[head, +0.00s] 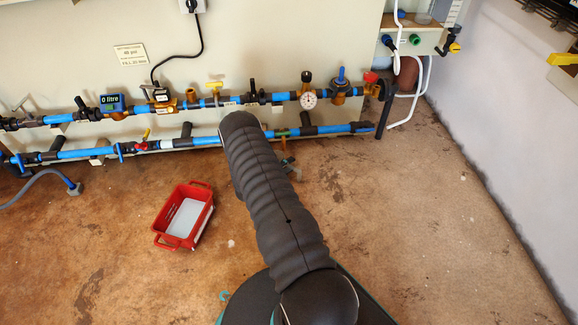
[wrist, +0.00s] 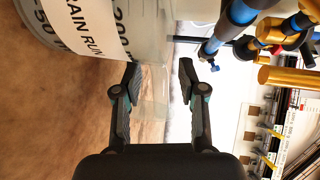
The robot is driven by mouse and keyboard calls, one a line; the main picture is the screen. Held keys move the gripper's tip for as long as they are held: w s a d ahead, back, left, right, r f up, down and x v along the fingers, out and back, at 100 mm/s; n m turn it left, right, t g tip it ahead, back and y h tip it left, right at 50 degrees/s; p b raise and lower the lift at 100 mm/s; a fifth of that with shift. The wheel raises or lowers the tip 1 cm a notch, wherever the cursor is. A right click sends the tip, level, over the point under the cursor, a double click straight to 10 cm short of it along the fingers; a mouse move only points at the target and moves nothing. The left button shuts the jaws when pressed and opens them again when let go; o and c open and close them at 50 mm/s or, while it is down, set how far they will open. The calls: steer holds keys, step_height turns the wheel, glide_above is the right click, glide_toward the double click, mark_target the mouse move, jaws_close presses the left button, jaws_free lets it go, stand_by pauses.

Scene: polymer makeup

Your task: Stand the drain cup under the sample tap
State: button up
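The clear drain cup (wrist: 62,42) is at the top left of the wrist view, large and cut off by the frame. It has a white label and volume marks. A translucent strip (wrist: 153,95), apparently part of the cup, lies between the fingers of my gripper (wrist: 157,72). The fingers are apart, with a pale gap beside the right one. In the head view my arm hides the cup and most of my gripper. I cannot tell which fitting is the sample tap; a blue-tipped fitting (wrist: 213,66) shows right of the fingers.
Blue pipes (head: 210,105) with valves and a gauge (head: 309,100) run along the wall. A red crate (head: 161,240) with a white bottom stands on the brown floor, left of my arm. A grey hose (head: 35,182) lies farther left. The floor at right is clear.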

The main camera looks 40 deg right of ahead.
steer(key=shift+a+r, duration=0.15)
steer(key=shift+r, duration=0.05)
steer(key=p+v, duration=0.1)
steer(key=v, duration=1)
steer(key=shift+a, duration=0.2)
steer(key=shift+w+a+r, duration=0.1)
steer(key=shift+a+r, duration=0.05)
steer(key=shift+r, duration=0.2)
steer(key=s+a+r+m+g+y, duration=0.2)
steer(key=r+m, duration=0.4)
steer(key=r, duration=0.4)
steer(key=s+a+r+m+g+y, duration=0.1)
steer(key=s+a+r+m+y, duration=0.1)
steer(key=r+m, duration=0.7)
steer(key=s+a+r+m+g+y, duration=0.15)
steer(key=r+m, duration=0.25)
steer(key=r, duration=0.8)
steer(key=s+a+r+m+t+y, duration=0.4)
steer(key=s+a+r+m+y, duration=0.1)
steer(key=s+a+r+m, duration=0.4)
steer(key=s+a+r+m+t+y, duration=0.4)
steer(key=s+a+r+m, duration=0.4)
steer(key=s, duration=0.5)
steer(key=shift+a+r+m+y, duration=0.4)
steer(key=shift+a+m+y, duration=0.15)
steer(key=shift+a+m, duration=0.2)
